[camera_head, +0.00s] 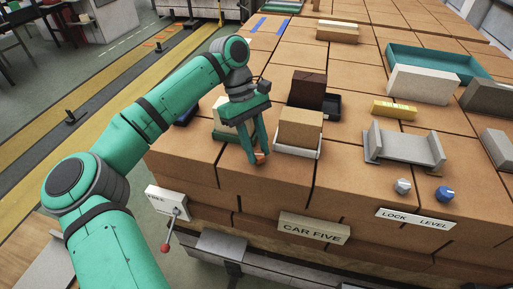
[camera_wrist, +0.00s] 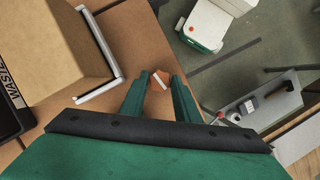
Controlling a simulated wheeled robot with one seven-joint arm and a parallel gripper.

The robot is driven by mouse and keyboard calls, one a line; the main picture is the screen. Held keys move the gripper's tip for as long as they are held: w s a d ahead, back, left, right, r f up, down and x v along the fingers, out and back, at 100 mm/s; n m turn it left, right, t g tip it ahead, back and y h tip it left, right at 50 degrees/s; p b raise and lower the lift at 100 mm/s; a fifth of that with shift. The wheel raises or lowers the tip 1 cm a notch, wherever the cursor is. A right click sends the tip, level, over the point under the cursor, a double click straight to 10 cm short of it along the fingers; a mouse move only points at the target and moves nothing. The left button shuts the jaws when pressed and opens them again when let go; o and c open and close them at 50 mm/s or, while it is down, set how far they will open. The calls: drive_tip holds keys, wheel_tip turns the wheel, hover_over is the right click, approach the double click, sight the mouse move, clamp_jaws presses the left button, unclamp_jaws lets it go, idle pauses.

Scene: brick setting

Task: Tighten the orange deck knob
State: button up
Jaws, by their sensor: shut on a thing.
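The orange deck knob (camera_head: 261,157) sits on the brown deck (camera_head: 190,150) near its front edge. My green gripper (camera_head: 257,158) reaches down to it from above, with its fingers on both sides of the knob. In the wrist view the knob (camera_wrist: 160,80) shows between the two fingertips (camera_wrist: 161,82), with a white mark across it. The gripper is shut on the knob. The fingers hide part of the knob in the head view.
A tan block in a white tray (camera_head: 298,150) stands close to the right of my gripper. A grey knob (camera_head: 402,186) and a blue knob (camera_head: 445,194) stand at the right, by the "LOCK LEVEL" label (camera_head: 415,219). A red-tipped lever (camera_head: 165,247) hangs below the front edge.

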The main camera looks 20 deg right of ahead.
drive_tip(key=shift+m, duration=0.5)
drive_tip(key=shift+y, duration=0.3)
drive_tip(key=o, duration=1)
drive_tip(key=shift+o, duration=0.2)
drive_tip(key=shift+w+r, duration=0.1)
drive_tip(key=v, duration=1)
drive_tip(key=shift+w+r, duration=0.15)
drive_tip(key=shift+r, duration=0.1)
drive_tip(key=shift+w+a, duration=0.1)
